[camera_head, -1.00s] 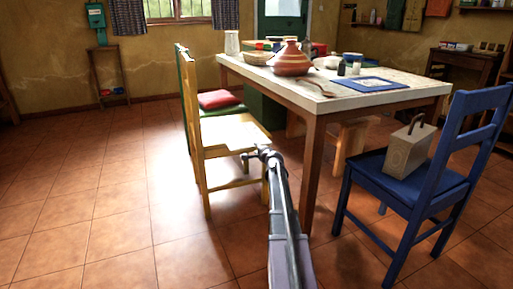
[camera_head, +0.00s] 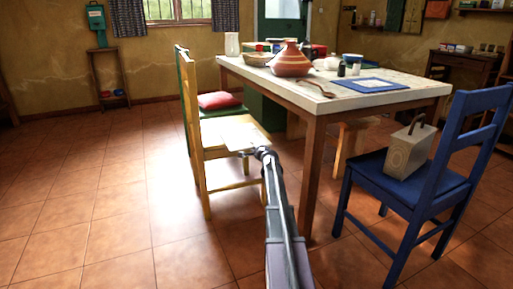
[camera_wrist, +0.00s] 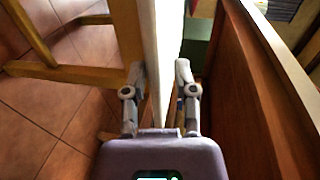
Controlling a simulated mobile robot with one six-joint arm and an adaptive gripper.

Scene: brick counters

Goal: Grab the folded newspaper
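The folded newspaper looks like a pale, washed-out patch on the seat of the yellow chair (camera_head: 203,160) in the head view. In the wrist view the newspaper (camera_wrist: 165,45) is a thin whitish sheet seen nearly edge-on, jutting past the chair's yellow seat edge. My gripper (camera_wrist: 160,70) has one finger on each side of this sheet, with gaps showing between fingers and sheet. In the head view my gripper (camera_head: 255,153) is at the seat's front right edge. Its fingertips are hard to make out there.
The white-topped table (camera_head: 300,95) stands close on the right; its brown side fills the right of the wrist view. A red cushion (camera_head: 219,100) lies on the green chair behind. A blue chair (camera_head: 405,185) holds a pale box. Open tiled floor lies left.

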